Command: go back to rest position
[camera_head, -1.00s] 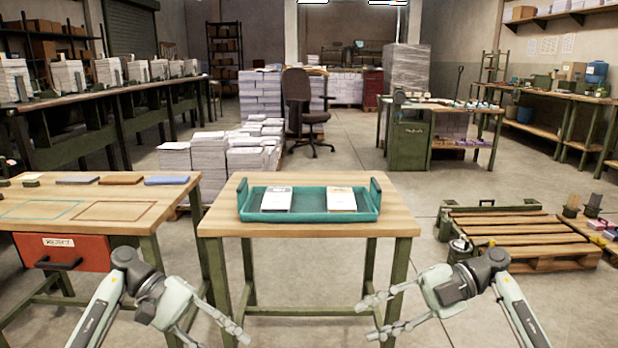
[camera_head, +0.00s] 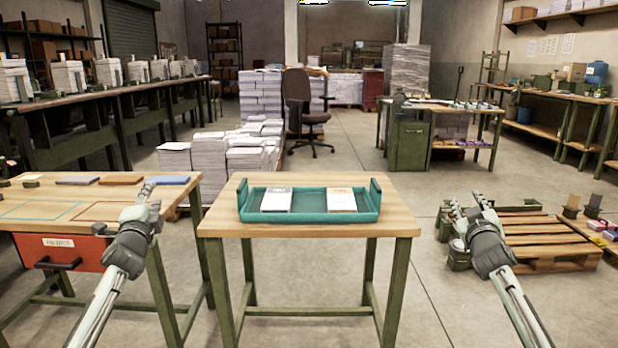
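My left gripper (camera_head: 143,202) is raised at the left, in front of the right end of the left bench in the picture. It points up and away from me, and its fingers overlap each other in this view. My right gripper (camera_head: 467,207) is raised at the right, in front of the wooden pallet. Its fingers are spread apart with nothing between them. No object shows in either gripper.
A small table (camera_head: 310,243) stands ahead between my arms. It carries a teal tray (camera_head: 310,226) with two paper stacks. The left bench (camera_head: 180,203) has a red drawer (camera_head: 80,252). A pallet (camera_head: 540,240) lies at right. The floor between is clear.

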